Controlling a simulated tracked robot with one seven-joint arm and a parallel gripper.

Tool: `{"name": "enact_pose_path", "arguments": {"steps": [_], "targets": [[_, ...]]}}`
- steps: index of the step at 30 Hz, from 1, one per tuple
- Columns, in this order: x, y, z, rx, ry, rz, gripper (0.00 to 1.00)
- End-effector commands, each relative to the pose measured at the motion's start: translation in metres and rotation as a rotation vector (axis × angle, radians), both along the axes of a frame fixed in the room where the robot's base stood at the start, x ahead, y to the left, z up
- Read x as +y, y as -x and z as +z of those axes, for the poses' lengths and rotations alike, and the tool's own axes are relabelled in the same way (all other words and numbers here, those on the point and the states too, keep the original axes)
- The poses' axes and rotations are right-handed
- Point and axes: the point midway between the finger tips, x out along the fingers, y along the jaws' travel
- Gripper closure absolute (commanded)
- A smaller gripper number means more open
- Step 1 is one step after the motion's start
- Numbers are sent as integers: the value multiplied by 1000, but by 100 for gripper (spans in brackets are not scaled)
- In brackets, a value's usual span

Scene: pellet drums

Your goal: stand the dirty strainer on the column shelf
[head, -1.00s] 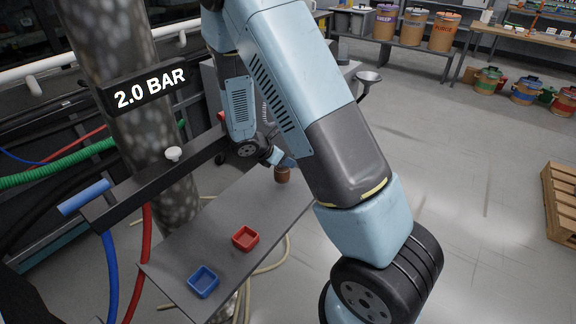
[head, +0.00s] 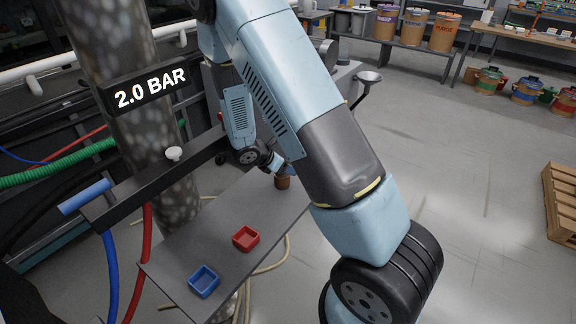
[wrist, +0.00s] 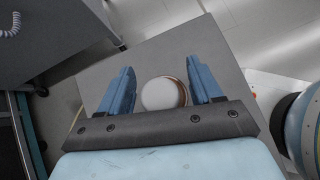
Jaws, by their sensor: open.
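A small brown cylinder with a pale round top, which looks like the dirty strainer (head: 283,182), stands upright near the far end of the grey column shelf (head: 222,232). In the wrist view the strainer (wrist: 163,94) shows from above, between the two blue fingers, with its brown rim at the edge. My gripper (wrist: 160,66) is open, with a gap to the finger on each side of the strainer. The shelf (wrist: 215,72) lies beneath. In the head view my arm partly hides the gripper and the strainer's top.
A red tray (head: 245,238) and a blue tray (head: 204,281) sit on the shelf's near part. The speckled column (head: 130,130) with a "2.0 BAR" sign (head: 150,91) and a dark bar (head: 150,188) stands left. Hoses hang beside it. Open floor lies right.

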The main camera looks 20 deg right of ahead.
Motion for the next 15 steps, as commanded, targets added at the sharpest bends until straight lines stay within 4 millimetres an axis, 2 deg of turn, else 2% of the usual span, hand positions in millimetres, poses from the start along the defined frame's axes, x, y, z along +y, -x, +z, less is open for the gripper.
{"name": "enact_pose_path", "arguments": {"steps": [15], "targets": [[43, 16, 46, -2, -2, 1, 36]]}}
